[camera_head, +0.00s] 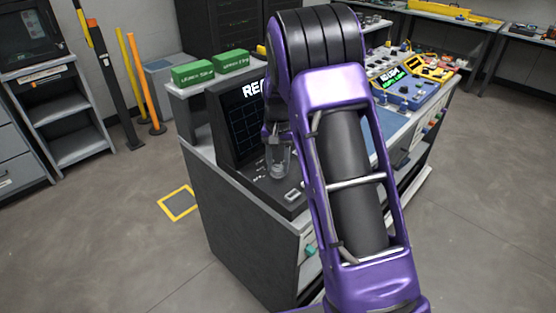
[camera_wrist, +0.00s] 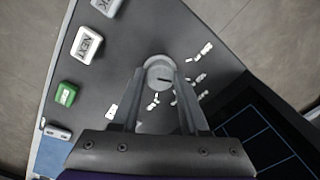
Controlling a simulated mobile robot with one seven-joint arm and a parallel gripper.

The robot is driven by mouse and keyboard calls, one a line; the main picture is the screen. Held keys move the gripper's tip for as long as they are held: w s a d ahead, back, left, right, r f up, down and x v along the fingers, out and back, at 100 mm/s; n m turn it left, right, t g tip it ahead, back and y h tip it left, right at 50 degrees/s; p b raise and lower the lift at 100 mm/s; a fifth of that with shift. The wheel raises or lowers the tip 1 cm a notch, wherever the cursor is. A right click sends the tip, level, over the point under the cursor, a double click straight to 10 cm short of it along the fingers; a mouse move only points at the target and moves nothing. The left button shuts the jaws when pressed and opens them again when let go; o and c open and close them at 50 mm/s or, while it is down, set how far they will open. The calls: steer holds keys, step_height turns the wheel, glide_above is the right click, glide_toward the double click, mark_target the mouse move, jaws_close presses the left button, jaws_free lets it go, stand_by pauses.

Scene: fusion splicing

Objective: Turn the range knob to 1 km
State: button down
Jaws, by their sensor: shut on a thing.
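The range knob (camera_wrist: 155,75) is a round, pale grey knob with a dark pointer line, on the dark panel of the instrument (camera_head: 240,135). In the wrist view the pointer line lies roughly level, towards the right. White range labels ring part of the knob, too small and tilted to read. My gripper (camera_wrist: 160,77) is shut on the knob, one finger on each side. In the head view my gripper (camera_head: 279,158) is down at the panel in front of the screen.
White buttons (camera_wrist: 87,44) and a green button (camera_wrist: 66,94) sit beside the knob on the same panel. The dark screen (camera_wrist: 265,140) rises close by. Green boxes (camera_head: 193,73) stand behind the instrument. A blue device (camera_head: 410,93) is farther right on the bench.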

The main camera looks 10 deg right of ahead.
mark_target(278, 167)
steer(key=m+p, duration=0.1)
steer(key=m, duration=0.3)
steer(key=shift+r+m+p, duration=0.15)
steer(key=shift+m+p, duration=0.15)
steer(key=shift+p, duration=0.1)
steer(key=shift+w+m+p, duration=0.1)
steer(key=shift+m+p, duration=0.6)
steer(key=shift+m, duration=1.3)
steer(key=shift+c, duration=2.1)
jaws_free()
step_height(278, 167, up, 17)
steer(key=p, duration=0.1)
steer(key=shift+p, duration=0.3)
